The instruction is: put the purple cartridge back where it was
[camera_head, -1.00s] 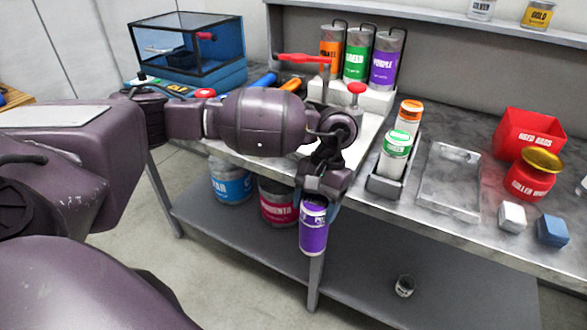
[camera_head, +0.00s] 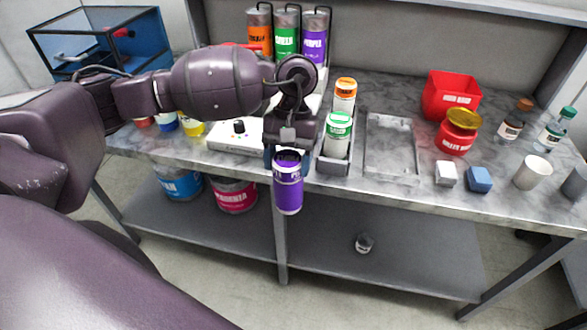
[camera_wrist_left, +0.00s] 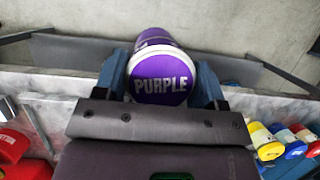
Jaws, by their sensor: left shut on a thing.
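My left gripper (camera_head: 290,150) is shut on the purple cartridge (camera_head: 288,188), a purple cylinder with a pale rim. It holds the cartridge in front of the bench's front edge, over the lower shelf. In the left wrist view the cartridge's purple end (camera_wrist_left: 160,82), lettered PURPLE, sits between the fingers (camera_wrist_left: 160,92). A narrow grey holder (camera_head: 331,167) on the bench, just right of my gripper, carries a green-labelled cartridge (camera_head: 337,136) and, behind it, an orange-labelled one (camera_head: 344,96). My gripper and arm hide part of the bench behind them. My right gripper is out of view.
Orange, green and purple canisters (camera_head: 314,45) stand at the back. Paint cans (camera_head: 234,194) stand below.

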